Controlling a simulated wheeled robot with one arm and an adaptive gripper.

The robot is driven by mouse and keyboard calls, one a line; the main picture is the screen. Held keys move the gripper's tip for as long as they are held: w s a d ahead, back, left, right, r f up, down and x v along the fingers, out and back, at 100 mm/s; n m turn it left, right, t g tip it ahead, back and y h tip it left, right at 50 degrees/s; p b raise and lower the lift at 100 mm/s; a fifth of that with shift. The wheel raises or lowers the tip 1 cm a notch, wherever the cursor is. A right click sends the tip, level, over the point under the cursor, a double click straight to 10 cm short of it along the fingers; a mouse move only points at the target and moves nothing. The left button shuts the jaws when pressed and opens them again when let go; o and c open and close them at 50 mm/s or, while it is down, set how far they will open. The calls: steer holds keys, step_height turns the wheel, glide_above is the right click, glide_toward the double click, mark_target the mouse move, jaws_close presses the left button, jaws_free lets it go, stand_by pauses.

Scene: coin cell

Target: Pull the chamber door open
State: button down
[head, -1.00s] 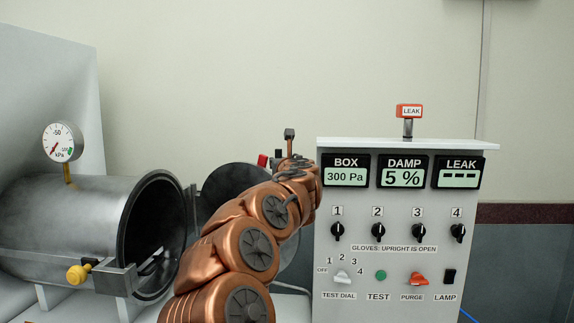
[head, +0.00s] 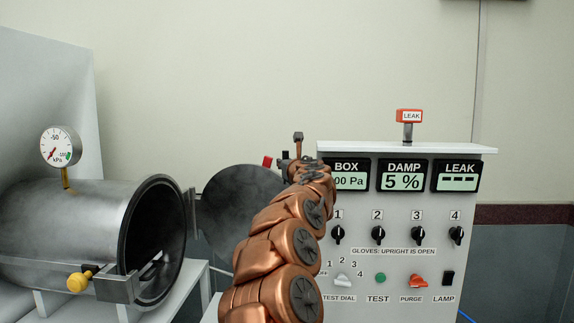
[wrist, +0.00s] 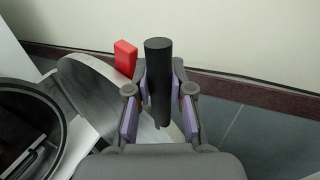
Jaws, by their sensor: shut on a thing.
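The chamber (head: 95,225) is a grey metal cylinder at the left of the head view, with its dark round mouth (head: 158,245) uncovered. The chamber door (head: 235,210) is a round grey disc standing open to the right of the mouth, joined by a hinge bracket (head: 192,212). In the wrist view the door (wrist: 88,85) is tilted at the left. My gripper (wrist: 159,90) is shut on the upright black handle (wrist: 158,55), which stands between its finger pads. In the head view my gripper (head: 300,168) is small and partly hidden by my arm.
A red block (wrist: 125,57) sits by the handle. The control panel (head: 400,270) stands close to the right of my arm, partly covered by it. A gauge (head: 60,146) tops the chamber, and a yellow knob (head: 77,282) is at its front. The wall behind is bare.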

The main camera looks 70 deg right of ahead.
steer(key=c, duration=1)
jaws_free()
steer(key=shift+s, duration=0.1)
steer(key=shift+v, duration=6)
